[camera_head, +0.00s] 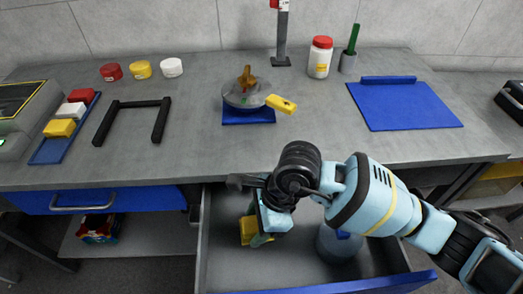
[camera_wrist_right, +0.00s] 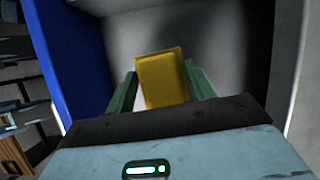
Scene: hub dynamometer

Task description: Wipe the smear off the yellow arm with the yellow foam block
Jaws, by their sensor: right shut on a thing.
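A yellow block (camera_head: 247,229), which looks like the foam block, is between the fingers of my right gripper (camera_head: 257,236), inside the open drawer. In the right wrist view the block (camera_wrist_right: 163,80) stands between the two green fingers of the gripper (camera_wrist_right: 162,82), which is shut on it. The yellow arm (camera_head: 281,104) sticks out to the right from the round grey hub device (camera_head: 243,93) on the worktop. Small dark marks show on the arm; I cannot tell which is the smear. My left gripper is not in view.
The open drawer (camera_head: 225,270) also holds a pale bottle (camera_head: 338,246), partly behind my right arm. The worktop (camera_head: 200,150) edge lies above the drawer. A blue tray (camera_head: 47,150) holds red, white and yellow blocks. A black frame (camera_head: 131,103) and a blue mat (camera_head: 405,110) flank the hub.

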